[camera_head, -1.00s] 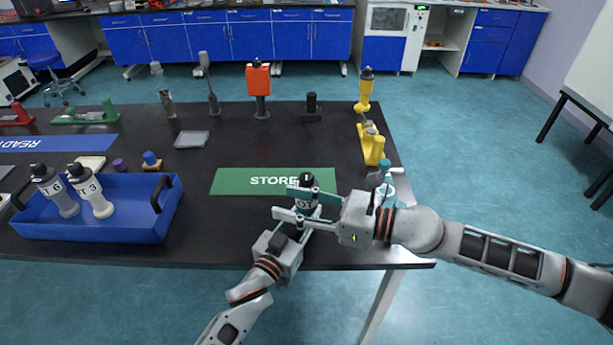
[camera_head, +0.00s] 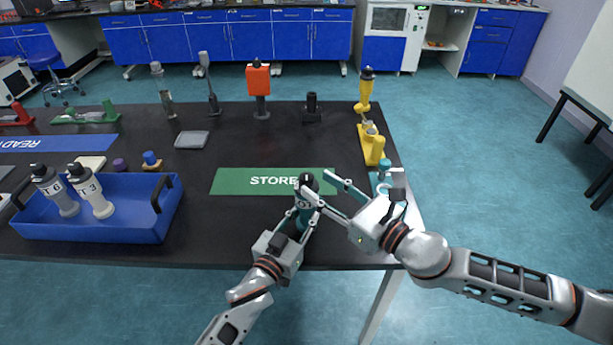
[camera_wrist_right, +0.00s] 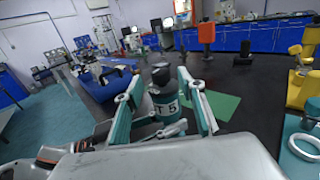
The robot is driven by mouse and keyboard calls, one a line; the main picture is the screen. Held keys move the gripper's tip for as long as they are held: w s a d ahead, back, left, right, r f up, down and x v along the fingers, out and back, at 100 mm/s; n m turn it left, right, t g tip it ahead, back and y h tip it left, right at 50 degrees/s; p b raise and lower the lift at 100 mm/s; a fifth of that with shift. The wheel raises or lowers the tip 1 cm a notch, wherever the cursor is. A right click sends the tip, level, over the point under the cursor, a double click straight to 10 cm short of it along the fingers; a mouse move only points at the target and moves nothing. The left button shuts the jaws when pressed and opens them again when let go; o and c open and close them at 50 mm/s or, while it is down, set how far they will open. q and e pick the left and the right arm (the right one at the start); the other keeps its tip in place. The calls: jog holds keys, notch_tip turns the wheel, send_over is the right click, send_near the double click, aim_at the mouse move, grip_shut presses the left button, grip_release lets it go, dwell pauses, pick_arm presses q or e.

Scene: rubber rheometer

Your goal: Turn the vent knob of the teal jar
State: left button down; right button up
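The teal jar (camera_head: 303,217) stands upright near the table's front edge, just in front of the green STORE mat. Its dark top knob (camera_head: 306,180) carries a light mark. The right wrist view shows the jar (camera_wrist_right: 164,104) with a white label reading T 5. My left gripper (camera_head: 298,218) is shut around the jar's lower body from the front. My right gripper (camera_head: 323,187) is open, to the right of the jar's top, with its fingertips close to it. In the right wrist view the jar's top lies between the spread fingers; whether they touch it I cannot tell.
A teal stand with a white ring (camera_head: 386,186) is close behind my right gripper. A yellow device (camera_head: 371,143) stands at the right edge. A blue crate (camera_head: 120,232) with two bottles is at left. The green STORE mat (camera_head: 232,181) is clear at its left part.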

aim_at(312, 181)
jog(key=shift+x, duration=2.55)
grip_shut()
